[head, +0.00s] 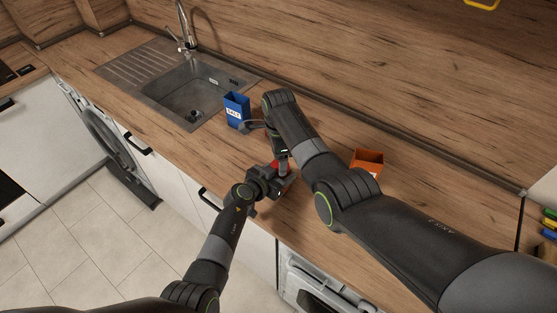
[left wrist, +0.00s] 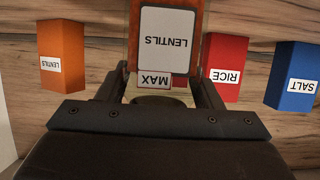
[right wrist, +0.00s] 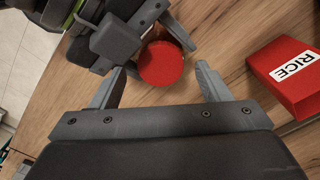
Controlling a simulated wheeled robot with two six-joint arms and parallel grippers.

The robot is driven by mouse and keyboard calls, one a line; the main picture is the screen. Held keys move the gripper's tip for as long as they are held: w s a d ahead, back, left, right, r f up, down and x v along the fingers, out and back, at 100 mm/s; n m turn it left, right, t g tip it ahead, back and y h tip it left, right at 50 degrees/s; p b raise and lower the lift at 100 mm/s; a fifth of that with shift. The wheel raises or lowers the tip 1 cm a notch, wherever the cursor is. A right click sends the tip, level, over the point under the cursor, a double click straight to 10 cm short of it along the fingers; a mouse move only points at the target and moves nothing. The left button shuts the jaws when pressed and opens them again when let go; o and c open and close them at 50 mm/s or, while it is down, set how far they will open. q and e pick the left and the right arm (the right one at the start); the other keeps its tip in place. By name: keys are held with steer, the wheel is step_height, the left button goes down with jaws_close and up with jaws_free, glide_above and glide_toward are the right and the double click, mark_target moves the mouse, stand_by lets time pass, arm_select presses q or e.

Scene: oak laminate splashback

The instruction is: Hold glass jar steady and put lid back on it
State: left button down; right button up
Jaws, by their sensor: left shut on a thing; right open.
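The glass jar (left wrist: 165,38), with orange contents and LENTILS and MAX labels, stands between the fingers of my left gripper (left wrist: 161,80), which is shut on it. In the head view, my left gripper (head: 272,182) is at the counter's front part. The round red lid (right wrist: 161,66) shows from above in the right wrist view, close to the left gripper's fingers. It appears to lie over the jar; whether it is seated cannot be told. My right gripper (right wrist: 160,76) is open, its fingertips on either side of the lid, apparently not touching it.
A blue SALT box (head: 236,110) stands near the sink (head: 190,92). An orange LENTILS box (head: 368,160) stands to the right. A red RICE box (right wrist: 288,78) is close to my right gripper. The counter's front edge is near my left gripper.

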steer(key=shift+r, duration=1.1)
steer(key=shift+c, duration=0.2)
